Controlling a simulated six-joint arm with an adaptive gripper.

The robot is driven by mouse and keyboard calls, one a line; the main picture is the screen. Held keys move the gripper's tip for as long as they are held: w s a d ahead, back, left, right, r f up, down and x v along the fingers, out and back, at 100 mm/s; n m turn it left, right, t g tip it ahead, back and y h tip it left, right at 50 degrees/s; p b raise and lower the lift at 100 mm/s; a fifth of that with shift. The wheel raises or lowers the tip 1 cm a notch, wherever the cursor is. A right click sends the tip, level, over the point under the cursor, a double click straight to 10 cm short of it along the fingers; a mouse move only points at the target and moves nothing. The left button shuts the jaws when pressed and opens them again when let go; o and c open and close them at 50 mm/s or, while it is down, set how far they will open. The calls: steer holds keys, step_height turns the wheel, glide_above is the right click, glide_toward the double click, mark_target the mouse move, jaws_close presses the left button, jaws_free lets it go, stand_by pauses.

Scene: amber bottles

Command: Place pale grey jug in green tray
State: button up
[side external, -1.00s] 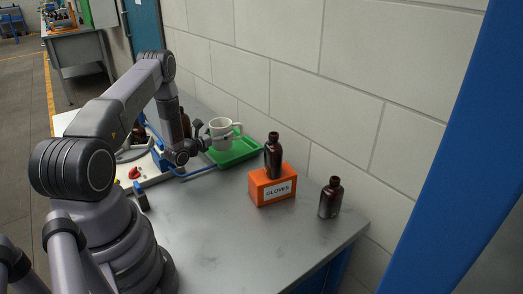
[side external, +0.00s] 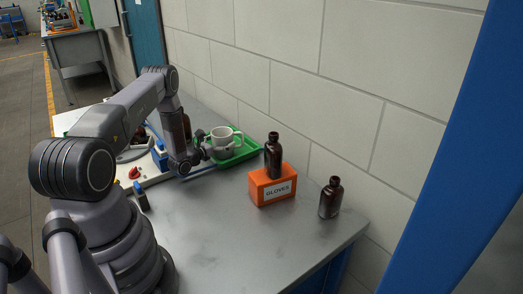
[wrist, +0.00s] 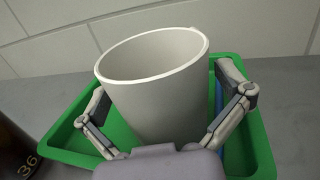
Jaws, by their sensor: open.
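The pale grey jug (side external: 222,140) stands in the green tray (side external: 243,151) at the back of the bench, by the wall. In the wrist view the jug (wrist: 155,90) is upright or nearly so, and the tray rim (wrist: 262,150) shows around it. My gripper (side external: 202,148) is at the jug's near side. In the wrist view the fingers of my gripper (wrist: 163,118) are open, one on each side of the jug, with a gap visible at the left. The jug's base is hidden by my gripper.
Another brown bottle (side external: 330,198) stands near the bench's right end. A dark bottle (wrist: 14,150) is close at left in the wrist view.

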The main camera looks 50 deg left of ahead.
mark_target(215, 143)
steer(key=v, duration=0.7)
steer(key=shift+s+d+r, duration=0.1)
steer(key=shift+s, duration=0.15)
steer(key=shift+r, duration=0.1)
